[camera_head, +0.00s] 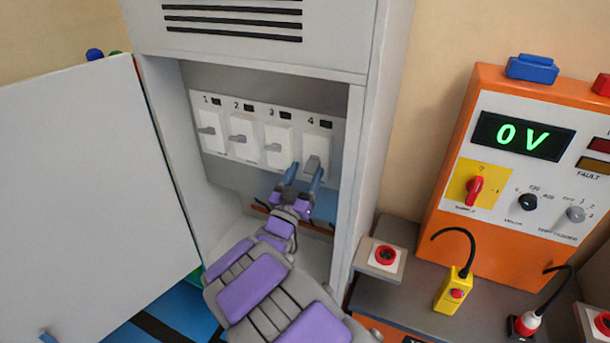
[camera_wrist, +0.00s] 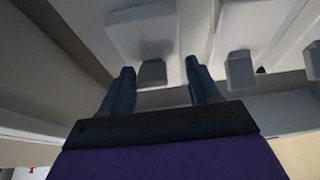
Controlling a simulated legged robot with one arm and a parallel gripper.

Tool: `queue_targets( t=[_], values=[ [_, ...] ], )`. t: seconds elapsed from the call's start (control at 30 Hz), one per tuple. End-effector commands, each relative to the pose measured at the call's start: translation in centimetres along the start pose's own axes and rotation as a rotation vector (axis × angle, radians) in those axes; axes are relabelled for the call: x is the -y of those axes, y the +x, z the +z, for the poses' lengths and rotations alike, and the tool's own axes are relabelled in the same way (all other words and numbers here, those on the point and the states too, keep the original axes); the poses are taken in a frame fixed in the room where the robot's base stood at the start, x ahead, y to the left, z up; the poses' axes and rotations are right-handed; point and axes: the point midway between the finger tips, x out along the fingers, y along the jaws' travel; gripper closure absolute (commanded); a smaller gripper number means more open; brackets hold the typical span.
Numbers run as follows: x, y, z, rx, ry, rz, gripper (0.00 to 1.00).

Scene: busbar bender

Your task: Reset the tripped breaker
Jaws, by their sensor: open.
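The open cabinet holds a white panel (camera_head: 226,106) with a row of breakers numbered 1, 2, 3 and 4. Breaker 1 (camera_head: 207,141), breaker 2 (camera_head: 243,130) and breaker 3 (camera_head: 279,137) have grey levers that stick out toward the left. Breaker 4 (camera_head: 323,143) has a grey lever (camera_head: 312,163) that looks tilted lower than the others. My gripper (camera_head: 304,173) is open just below breaker 4. In the wrist view, this lever (camera_wrist: 152,72) shows between my two fingertips (camera_wrist: 160,75), nearer the left one. Contact cannot be told.
The cabinet door (camera_head: 90,190) stands open at left, and the cabinet's right wall (camera_head: 352,180) is close to my gripper. An orange supply unit (camera_head: 450,185) reading 0 V stands at right. A red button box (camera_head: 380,258) and yellow pendant (camera_head: 454,290) sit before it.

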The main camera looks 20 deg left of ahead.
Motion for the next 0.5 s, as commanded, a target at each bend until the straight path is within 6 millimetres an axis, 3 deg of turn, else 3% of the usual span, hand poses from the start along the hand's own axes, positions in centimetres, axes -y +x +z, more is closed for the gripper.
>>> queue_targets(
  t=[0.13, 0.5],
  values=[
    [-0.5, 0.04, -0.39, -0.002, 0.007, 0.0, 0.35],
    [-0.52, 0.03, -0.34, -0.002, 0.006, 0.003, 0.7]
  ],
)
